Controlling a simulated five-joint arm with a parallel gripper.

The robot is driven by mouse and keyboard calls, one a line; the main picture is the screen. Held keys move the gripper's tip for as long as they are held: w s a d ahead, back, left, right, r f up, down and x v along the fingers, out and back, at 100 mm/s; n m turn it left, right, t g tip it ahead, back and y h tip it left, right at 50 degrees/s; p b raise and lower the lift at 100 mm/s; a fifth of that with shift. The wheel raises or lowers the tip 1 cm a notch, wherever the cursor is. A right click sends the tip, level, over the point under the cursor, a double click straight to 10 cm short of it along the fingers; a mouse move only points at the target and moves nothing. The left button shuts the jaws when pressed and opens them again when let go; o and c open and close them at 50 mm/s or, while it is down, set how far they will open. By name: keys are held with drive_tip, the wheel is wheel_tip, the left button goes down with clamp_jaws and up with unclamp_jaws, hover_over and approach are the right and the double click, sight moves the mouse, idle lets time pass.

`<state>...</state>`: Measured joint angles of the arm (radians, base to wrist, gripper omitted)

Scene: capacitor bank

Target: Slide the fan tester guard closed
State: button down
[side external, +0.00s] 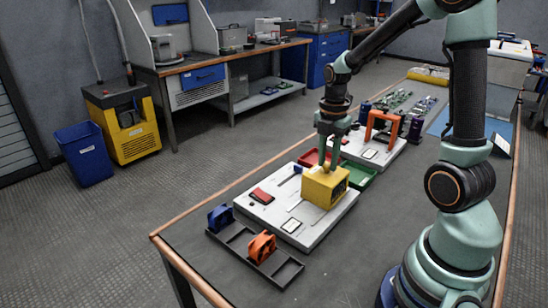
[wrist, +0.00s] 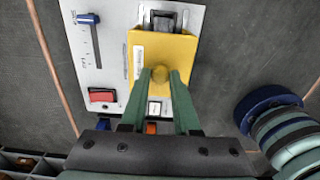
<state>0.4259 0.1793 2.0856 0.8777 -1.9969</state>
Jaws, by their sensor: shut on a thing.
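The fan tester is a white panel (side external: 315,228) on the table, also in the wrist view (wrist: 118,60). Its guard is a yellow box (side external: 320,190), sitting at the panel's right part in the side view. In the wrist view the guard (wrist: 146,48) carries a round yellow knob (wrist: 159,74). My gripper (side external: 327,165) comes down from above onto the guard. In the wrist view its green fingers (wrist: 159,76) are shut on the knob, one on each side. A dark part (wrist: 163,20) shows at the guard's far end; what lies under the guard is hidden.
The panel has a red switch (side external: 262,196) and a blue-handled slider (wrist: 88,18). A dark tray (side external: 285,275) in front holds a blue fan (side external: 220,217) and an orange fan (side external: 262,247). Green (side external: 362,179) and red (side external: 309,158) bins and an orange arch (side external: 382,119) stand behind.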

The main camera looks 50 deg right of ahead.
drive_tip(key=shift+w+d, duration=0.1)
drive_tip(key=shift+d, duration=1.75)
drive_tip(key=c, duration=0.8)
unclamp_jaws()
drive_tip(key=shift+c, duration=0.2)
wheel_tip(320, 180, up, 7)
drive_tip(key=shift+a, duration=0.1)
